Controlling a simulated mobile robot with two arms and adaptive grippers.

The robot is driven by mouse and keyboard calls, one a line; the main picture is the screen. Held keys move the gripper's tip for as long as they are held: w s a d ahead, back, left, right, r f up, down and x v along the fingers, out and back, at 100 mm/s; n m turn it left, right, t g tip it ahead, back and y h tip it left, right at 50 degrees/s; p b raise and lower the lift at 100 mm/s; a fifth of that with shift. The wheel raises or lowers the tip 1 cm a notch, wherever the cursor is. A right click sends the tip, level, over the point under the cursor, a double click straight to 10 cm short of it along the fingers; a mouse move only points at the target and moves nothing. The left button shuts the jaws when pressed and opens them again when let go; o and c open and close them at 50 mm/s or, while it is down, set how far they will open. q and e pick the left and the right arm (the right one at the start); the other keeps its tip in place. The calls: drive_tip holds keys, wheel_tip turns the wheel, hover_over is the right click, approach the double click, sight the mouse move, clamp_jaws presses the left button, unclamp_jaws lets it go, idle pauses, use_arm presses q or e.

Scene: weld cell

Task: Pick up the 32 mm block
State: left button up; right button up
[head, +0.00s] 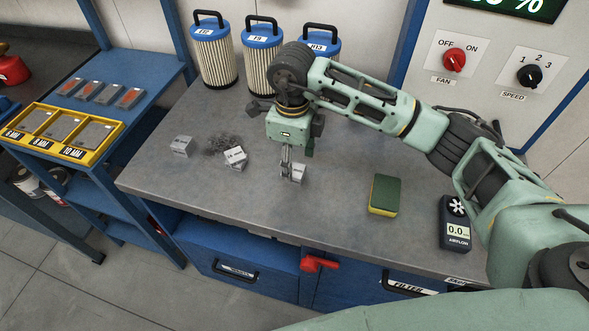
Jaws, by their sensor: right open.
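Three small grey metal blocks with printed labels are on the grey workbench (340,205). One block (181,147) is at the left, a second block (235,157) is by a pile of dark grey shavings, and a third block (299,174) is at my right gripper (287,173). The labels are too small to read, so I cannot tell which is the 32 mm block. My right gripper points down, open, with its fingers at the third block and partly hiding it. I cannot tell whether they touch it. My left gripper is not in view.
Three filter cartridges (262,60) stand at the back. A green-yellow sponge (385,195) and an airflow meter (455,222) lie to the right. A yellow tray (65,152) with marked compartments is on the blue shelf at left. The bench front between blocks and sponge is clear.

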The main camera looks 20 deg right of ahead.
sight(295, 170)
drive_tip(key=f+p, duration=0.1)
drive_tip(key=f, duration=0.3)
drive_tip(key=shift+d, duration=0.2)
drive_tip(key=shift+c, duration=0.5)
drive_tip(key=c, duration=1.3)
drive_tip(key=shift+o, duration=0.2)
drive_tip(key=shift+r, duration=0.1)
